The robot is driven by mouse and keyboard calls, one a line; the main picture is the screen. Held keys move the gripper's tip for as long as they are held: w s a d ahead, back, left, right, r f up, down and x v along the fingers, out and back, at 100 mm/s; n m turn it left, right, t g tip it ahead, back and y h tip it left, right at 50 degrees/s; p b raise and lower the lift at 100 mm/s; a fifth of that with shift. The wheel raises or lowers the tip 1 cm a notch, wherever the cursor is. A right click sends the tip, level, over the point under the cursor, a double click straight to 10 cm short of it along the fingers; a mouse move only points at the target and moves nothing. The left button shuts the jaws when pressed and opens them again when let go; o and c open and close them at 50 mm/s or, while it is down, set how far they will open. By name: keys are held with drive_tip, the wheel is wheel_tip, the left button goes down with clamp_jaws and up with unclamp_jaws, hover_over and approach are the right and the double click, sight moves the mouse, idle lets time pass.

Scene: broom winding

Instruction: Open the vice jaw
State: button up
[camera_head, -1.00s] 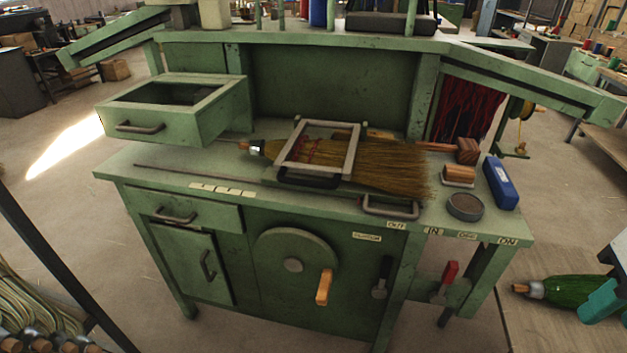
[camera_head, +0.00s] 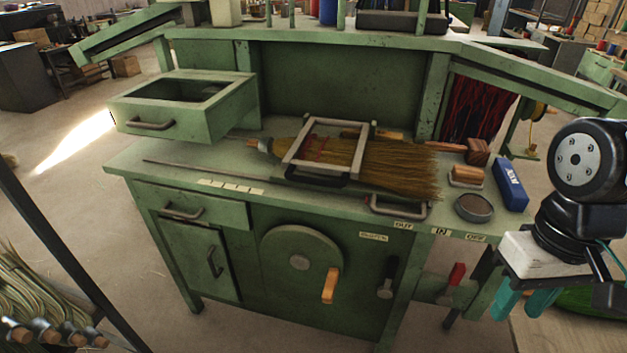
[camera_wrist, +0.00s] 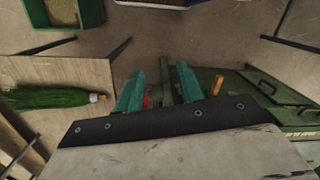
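A pale metal frame with a black handle (camera_head: 317,178), which looks like the vice jaw (camera_head: 290,160), lies across a straw broom (camera_head: 400,170) on the green workbench. It appears lowered flat over the bristles. A second metal handle (camera_head: 398,213) sits at the bench's front edge. My gripper (camera_head: 523,306) hangs at the right, beyond the bench's right front corner, well away from the frame. Its teal fingers are apart and empty, as the wrist view (camera_wrist: 160,75) also shows. The frame is not visible in the wrist view.
A blue box (camera_head: 510,185), a round tin (camera_head: 474,208) and wooden brushes (camera_head: 466,175) stand on the bench's right end. A red lever (camera_head: 456,274), a black lever (camera_head: 386,280) and a wheel crank (camera_head: 329,286) project from the front. An open drawer (camera_head: 150,124) juts out upper left.

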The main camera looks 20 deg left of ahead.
drive_tip(key=w+a+f+n+t+y, duration=0.1)
drive_tip(key=w+a+f+n+t, duration=0.15)
drive_tip(key=w+a+f, duration=0.4)
drive_tip(key=w+a+f+n+t+y, duration=0.1)
drive_tip(key=w+a+f+n, duration=0.25)
drive_tip(key=a+f, duration=0.6)
drive_tip(key=n+t+y, duration=0.6)
drive_tip(key=n+t, duration=0.8)
drive_tip(key=t, duration=0.2)
approach(313, 178)
drive_tip(key=x, duration=0.7)
drive_tip(key=f+x, duration=0.1)
drive_tip(key=x, duration=0.2)
drive_tip(key=shift+w, duration=0.1)
clamp_jaws()
